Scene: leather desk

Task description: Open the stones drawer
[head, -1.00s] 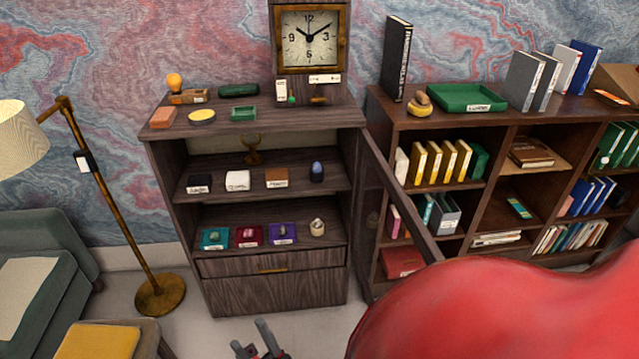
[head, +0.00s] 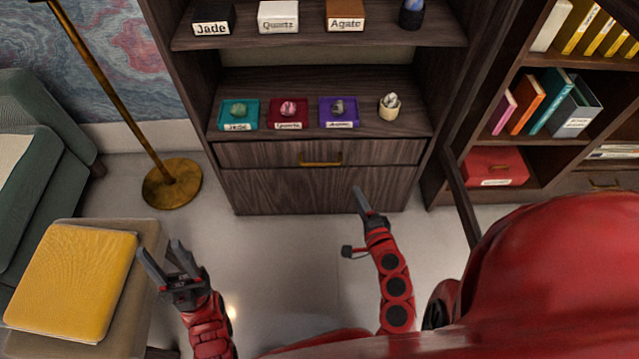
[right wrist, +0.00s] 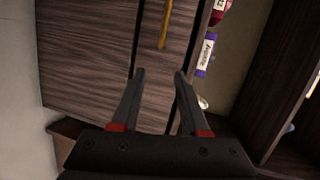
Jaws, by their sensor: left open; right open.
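The drawer (head: 230,154) is a closed dark wood front with a brass bar handle (head: 321,160), under the shelf with several labelled stones. The drawer handle also shows in the right wrist view (right wrist: 165,25), beyond the fingertips. My right gripper (head: 362,200) is below and to the right of the handle in the head view, apart from it. In the right wrist view its two fingers (right wrist: 160,75) are spread and empty in front of the cabinet. My left gripper (head: 163,258) is open and empty, low at the left near the stool.
Stones on teal (head: 238,125), red and purple trays stand above the drawer. A stool with a yellow cushion (head: 75,280) and a brass lamp base (head: 172,184) are at the left. Floor before the cabinet is mostly clear.

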